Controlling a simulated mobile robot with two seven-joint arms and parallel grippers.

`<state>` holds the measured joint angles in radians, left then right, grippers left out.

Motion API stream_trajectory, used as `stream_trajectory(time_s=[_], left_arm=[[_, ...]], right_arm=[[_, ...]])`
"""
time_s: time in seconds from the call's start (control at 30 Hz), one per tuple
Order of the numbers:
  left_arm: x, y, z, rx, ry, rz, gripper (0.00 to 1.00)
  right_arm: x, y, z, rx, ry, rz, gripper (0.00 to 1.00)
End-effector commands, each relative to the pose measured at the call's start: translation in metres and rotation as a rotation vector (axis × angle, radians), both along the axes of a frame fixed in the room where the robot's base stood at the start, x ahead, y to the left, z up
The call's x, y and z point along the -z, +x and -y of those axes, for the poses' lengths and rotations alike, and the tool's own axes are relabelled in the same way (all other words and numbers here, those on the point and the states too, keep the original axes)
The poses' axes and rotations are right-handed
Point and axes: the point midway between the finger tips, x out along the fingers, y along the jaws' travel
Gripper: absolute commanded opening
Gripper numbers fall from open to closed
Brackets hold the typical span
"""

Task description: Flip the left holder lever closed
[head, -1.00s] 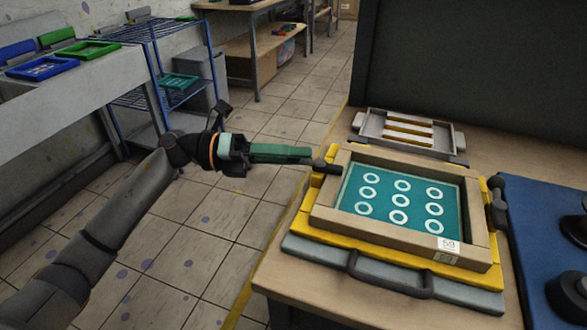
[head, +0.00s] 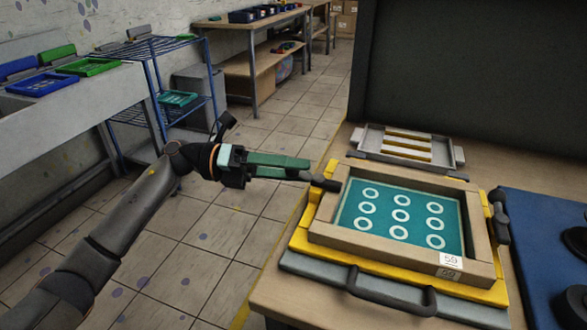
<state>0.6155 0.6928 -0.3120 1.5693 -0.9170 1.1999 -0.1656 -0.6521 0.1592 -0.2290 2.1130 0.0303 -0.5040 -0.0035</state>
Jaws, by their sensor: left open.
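The screen frame (head: 328,230) is wooden with a teal mesh and white rings (head: 401,215). It lies in a yellow holder (head: 400,271) on the table. The dark left holder lever (head: 327,184) is at the frame's upper left side and points left toward my gripper. My left gripper (head: 305,169) comes in from the left with green fingers. It is open, with its fingertips at the outer end of this lever. I cannot tell whether they touch it. The right holder lever (head: 500,217) is dark and sits at the frame's right side. My right gripper is not in view.
A grey tray with yellow bars (head: 408,147) stands behind the frame. A dark handle (head: 390,296) sticks out at the front of the grey base. A blue board (head: 545,235) with black round parts lies at right. The floor left of the table is clear.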

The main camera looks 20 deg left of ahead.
Motion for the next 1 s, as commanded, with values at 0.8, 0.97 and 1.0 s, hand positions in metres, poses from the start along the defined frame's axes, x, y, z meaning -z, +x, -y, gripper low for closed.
stream_trajectory(time_s=[0.8,0.97,1.0], left_arm=[[0.000,-0.016,-0.116,-0.003,0.000,-0.001,0.64],[0.000,-0.018,-0.124,0.000,0.000,0.001,0.64],[0.000,-0.018,-0.124,0.000,0.000,0.001,0.64]], right_arm=[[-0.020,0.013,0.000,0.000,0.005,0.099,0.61],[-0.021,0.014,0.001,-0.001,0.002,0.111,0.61],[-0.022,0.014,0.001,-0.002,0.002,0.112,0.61]])
